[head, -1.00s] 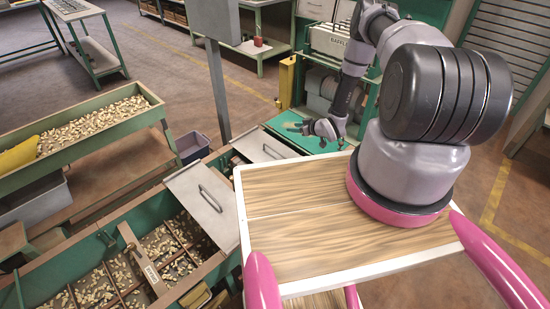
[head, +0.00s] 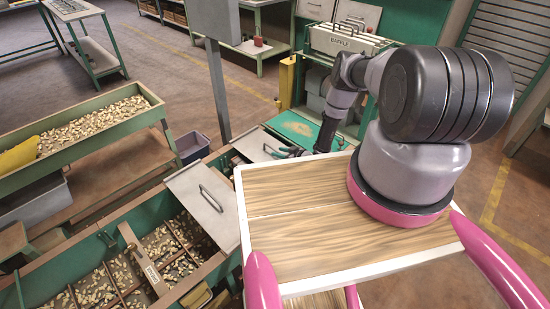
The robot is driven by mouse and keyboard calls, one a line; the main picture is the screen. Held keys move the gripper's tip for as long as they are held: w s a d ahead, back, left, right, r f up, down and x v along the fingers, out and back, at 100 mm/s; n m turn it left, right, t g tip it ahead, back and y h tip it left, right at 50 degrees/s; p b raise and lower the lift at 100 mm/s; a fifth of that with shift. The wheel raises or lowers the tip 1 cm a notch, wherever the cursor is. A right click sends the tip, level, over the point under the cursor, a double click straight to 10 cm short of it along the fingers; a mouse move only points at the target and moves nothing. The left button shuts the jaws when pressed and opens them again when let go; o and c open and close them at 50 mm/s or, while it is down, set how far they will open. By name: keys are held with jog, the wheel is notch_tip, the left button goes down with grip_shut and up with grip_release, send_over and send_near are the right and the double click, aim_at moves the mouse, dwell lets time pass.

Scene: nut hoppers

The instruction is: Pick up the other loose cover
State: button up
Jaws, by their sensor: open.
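A grey flat cover (head: 205,205) with a dark bar handle lies across the green hopper trough, left of my wooden deck. A second grey cover (head: 255,143) with a handle lies farther back on the same trough, at its far end. My gripper (head: 284,152) is open and low beside the handle of this farther cover, at its right. The fingers are small and dark here, and I cannot tell whether they touch the handle.
Below the nearer cover, open compartments hold nuts, with a labelled baffle (head: 144,264) across them. A grey post (head: 218,90) stands behind the trough. A green worn tabletop (head: 297,128) lies behind my gripper. Another nut trough (head: 92,122) stands at left.

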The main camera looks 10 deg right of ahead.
jog(key=x, duration=0.4)
jog(key=shift+d, duration=0.1)
grip_shut()
dwell(1.3)
